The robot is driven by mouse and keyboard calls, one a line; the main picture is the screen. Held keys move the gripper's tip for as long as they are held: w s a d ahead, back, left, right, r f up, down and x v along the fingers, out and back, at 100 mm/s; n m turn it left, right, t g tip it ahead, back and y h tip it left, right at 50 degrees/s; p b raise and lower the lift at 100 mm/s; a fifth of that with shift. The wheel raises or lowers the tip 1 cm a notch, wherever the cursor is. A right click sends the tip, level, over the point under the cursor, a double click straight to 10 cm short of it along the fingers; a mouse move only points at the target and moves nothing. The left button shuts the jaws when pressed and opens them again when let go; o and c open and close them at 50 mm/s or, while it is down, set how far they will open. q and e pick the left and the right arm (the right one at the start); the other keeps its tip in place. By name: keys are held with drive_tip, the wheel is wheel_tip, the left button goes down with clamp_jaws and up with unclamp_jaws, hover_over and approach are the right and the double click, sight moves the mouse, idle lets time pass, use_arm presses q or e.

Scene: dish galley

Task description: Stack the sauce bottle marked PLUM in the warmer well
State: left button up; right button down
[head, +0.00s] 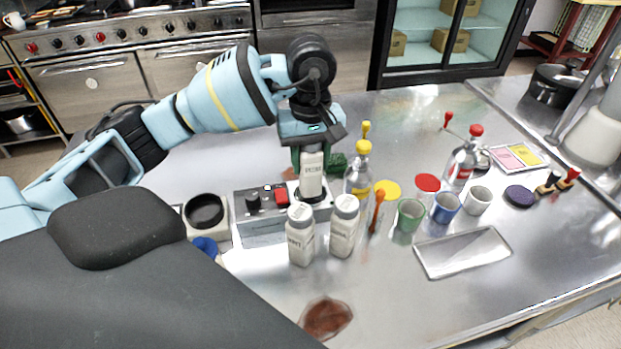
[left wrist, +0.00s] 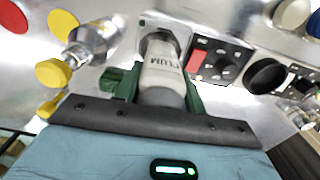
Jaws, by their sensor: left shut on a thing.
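The white PLUM sauce bottle (head: 312,176) is upright between the fingers of my left gripper (head: 311,155), which is shut on it. In the left wrist view the bottle (left wrist: 163,72) shows its PLUM lettering upside down, with green fingers of the gripper (left wrist: 161,90) on both sides. The warmer well (head: 327,207) is at the right end of a grey control box. The bottle's lower end meets the dark round opening of the well (left wrist: 180,27); I cannot tell how deep it sits. My right gripper is not in view.
Two other white bottles (head: 300,236) (head: 343,228) stand close in front of the box. A yellow-capped clear bottle (head: 358,177) stands right of the well. Cups (head: 445,208) and a tray (head: 463,252) are farther right. A brown patch (head: 326,318) lies in front.

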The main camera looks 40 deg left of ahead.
sight(311, 178)
use_arm(q)
drive_tip(key=shift+f, duration=2.25)
drive_tip(key=shift+f, duration=0.35)
drive_tip(key=o, duration=1.1)
drive_tip(key=shift+o, duration=0.2)
wheel_tip(311, 178, up, 13)
drive_tip(key=shift+f, duration=0.15)
